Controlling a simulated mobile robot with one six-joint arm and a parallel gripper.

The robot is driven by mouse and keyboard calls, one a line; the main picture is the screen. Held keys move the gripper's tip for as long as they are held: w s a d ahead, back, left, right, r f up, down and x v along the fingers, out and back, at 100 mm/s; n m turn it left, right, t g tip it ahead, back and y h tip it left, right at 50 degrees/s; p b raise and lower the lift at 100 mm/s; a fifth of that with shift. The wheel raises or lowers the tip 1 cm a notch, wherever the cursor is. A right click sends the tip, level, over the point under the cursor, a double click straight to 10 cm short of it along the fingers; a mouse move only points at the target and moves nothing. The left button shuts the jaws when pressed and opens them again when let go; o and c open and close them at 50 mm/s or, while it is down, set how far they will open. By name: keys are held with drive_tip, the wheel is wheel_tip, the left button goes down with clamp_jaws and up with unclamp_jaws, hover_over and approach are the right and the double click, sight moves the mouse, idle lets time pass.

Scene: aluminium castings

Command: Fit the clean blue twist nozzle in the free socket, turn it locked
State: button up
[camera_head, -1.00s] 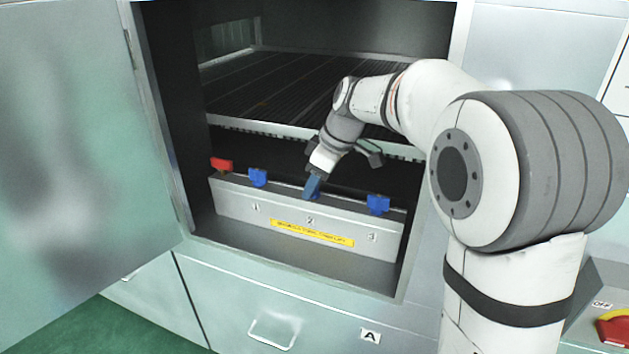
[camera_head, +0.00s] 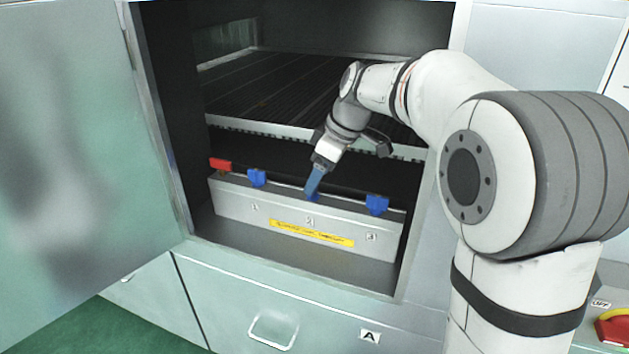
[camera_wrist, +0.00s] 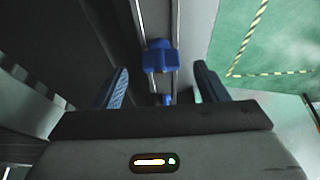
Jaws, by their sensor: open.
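The grey block (camera_head: 235,205) in the open cabinet has positions marked 1, 2 and 3. A blue nozzle (camera_head: 257,178) stands at position 1 and another blue nozzle (camera_head: 377,205) at position 3. At position 2, a blue nozzle (camera_head: 313,197) shows partly below my fingertips; whether it is turned locked cannot be told. My gripper (camera_head: 314,190) has blue fingers pointing down over position 2. In the wrist view the fingers (camera_wrist: 162,85) are apart, with a small blue piece (camera_wrist: 167,98) between them, mostly hidden by the gripper body. A whole blue nozzle (camera_wrist: 160,57) shows beyond.
A red piece (camera_head: 220,165) sits at the block's left end. A slatted rack (camera_head: 270,95) lies behind and above the block. The open door (camera_head: 80,130) is at left, and the cabinet frame (camera_head: 425,225) bounds the right. A yellow label (camera_head: 312,233) is on the block's front.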

drive_tip(key=v, duration=0.4)
drive_tip(key=shift+s+d+r, duration=0.1)
drive_tip(key=shift+r, duration=0.2)
drive_tip(key=shift+c, duration=0.5)
